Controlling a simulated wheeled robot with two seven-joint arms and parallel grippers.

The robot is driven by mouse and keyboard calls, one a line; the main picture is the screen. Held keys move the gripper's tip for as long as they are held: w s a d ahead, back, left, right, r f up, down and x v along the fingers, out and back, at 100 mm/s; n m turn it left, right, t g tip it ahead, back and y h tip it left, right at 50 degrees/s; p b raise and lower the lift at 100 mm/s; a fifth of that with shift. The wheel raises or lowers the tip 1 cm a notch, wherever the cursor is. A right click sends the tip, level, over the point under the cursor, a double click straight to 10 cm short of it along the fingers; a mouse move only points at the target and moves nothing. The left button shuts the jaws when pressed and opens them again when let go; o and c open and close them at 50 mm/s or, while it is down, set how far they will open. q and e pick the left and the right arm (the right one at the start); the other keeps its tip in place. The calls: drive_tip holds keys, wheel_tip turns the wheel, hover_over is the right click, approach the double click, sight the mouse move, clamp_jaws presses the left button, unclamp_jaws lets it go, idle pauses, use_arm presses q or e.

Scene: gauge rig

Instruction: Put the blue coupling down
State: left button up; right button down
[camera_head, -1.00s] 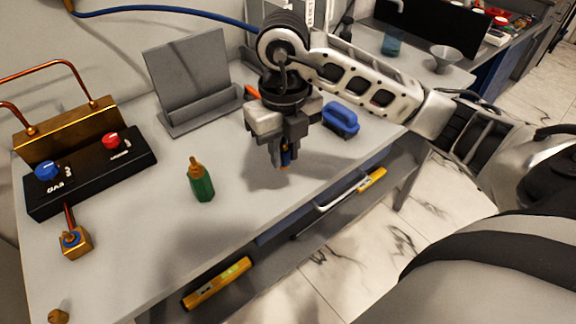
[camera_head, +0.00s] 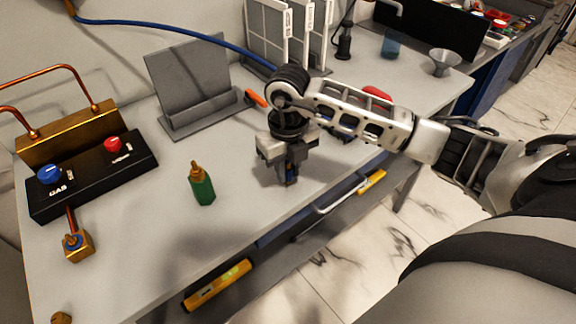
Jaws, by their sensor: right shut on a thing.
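My right gripper (camera_head: 289,181) points down over the grey bench top, right of the green bottle. It is shut on the blue coupling (camera_head: 290,172). Only a small blue part of the coupling shows between the fingers, with a brownish tip below; the rest is hidden. The coupling's lower end is at or just above the bench top; I cannot tell whether it touches. My left gripper is not in view.
A black gas box (camera_head: 95,172) with blue and red knobs and a grey stand (camera_head: 190,85) are further left and back. Bare bench (camera_head: 235,215) lies around the gripper, with the front edge close.

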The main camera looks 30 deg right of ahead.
sight(288, 163)
drive_tip(key=shift+f, duration=0.2)
drive_tip(key=c, duration=1.3)
unclamp_jaws()
drive_tip(key=shift+o, duration=0.2)
drive_tip(key=shift+r, duration=0.25)
wheel_tip(288, 163, up, 12)
